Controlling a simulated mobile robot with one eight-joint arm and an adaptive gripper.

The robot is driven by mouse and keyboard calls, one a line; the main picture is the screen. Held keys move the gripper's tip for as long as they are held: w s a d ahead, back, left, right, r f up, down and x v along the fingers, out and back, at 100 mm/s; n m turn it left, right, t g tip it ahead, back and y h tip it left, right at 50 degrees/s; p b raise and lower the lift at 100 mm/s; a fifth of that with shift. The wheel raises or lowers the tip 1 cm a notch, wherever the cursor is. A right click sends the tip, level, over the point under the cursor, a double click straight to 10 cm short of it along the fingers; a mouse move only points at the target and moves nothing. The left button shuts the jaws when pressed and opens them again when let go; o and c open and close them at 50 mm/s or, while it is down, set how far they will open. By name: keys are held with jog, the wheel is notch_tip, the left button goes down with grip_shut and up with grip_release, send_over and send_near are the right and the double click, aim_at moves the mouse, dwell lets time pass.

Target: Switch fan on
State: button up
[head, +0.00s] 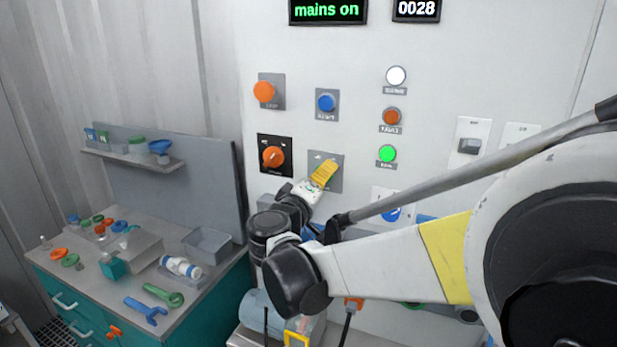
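A white wall panel (440,60) carries the controls. I cannot read which control is labelled for the fan. My gripper (326,170) is at a grey plate (337,184) in the middle of the panel, its yellow end in front of the plate. It hides most of whatever control is there, and whether it touches is unclear. I cannot make out the fingers' spread. Left of it is an orange rotary knob (273,157) on a black plate. Above are a blue push button (326,102) and a large orange button (264,91). A grey rocker switch (470,146) is at right.
A display (327,10) reads "mains on"; another (416,9) reads "0028". A green lamp (387,154) looks lit, below a dark orange lamp (391,117) and a white one (396,76). A bench (85,270) with tools stands left. My arm covers the lower right panel.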

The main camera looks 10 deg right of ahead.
dwell(0.3)
jog(key=o, duration=1.2)
jog(key=v, duration=1.2)
